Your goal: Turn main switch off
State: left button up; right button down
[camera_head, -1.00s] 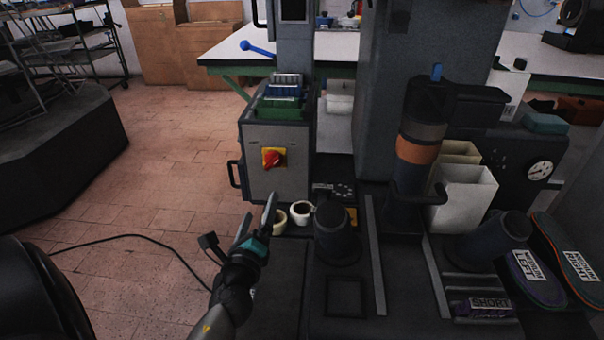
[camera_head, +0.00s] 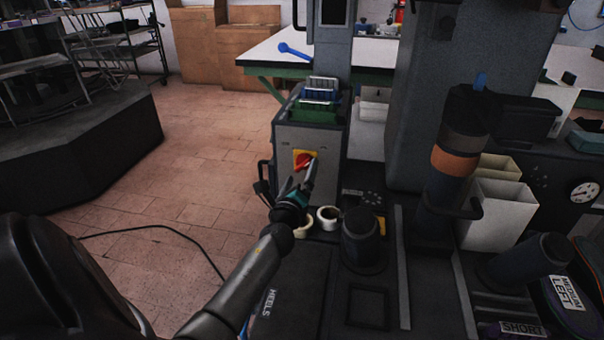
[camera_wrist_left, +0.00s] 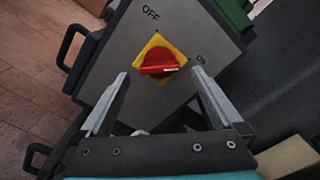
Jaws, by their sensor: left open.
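The main switch (camera_head: 304,159) is a red rotary knob on a yellow plate, on the grey front of a cabinet (camera_head: 325,146). In the left wrist view the red knob (camera_wrist_left: 159,63) has its handle pointing toward the ON label (camera_wrist_left: 197,59); the OFF label (camera_wrist_left: 151,14) is at the upper left. My left gripper (camera_head: 300,176) is just in front of the switch. In the wrist view its two fingers (camera_wrist_left: 162,88) are spread apart, with the knob beyond and between the tips, apparently not touched. My right gripper does not show.
A black handle (camera_head: 264,180) sticks out from the cabinet's left side. White tape rolls (camera_head: 328,217) and a dark cylinder (camera_head: 362,241) stand on the bench below. Green and blue bins (camera_head: 318,104) sit on top. Floor at left is open.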

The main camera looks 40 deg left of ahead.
pick_arm(q)
jog(key=shift+x, duration=1)
jog(key=shift+c, duration=0.2)
jog(key=c, duration=1.3)
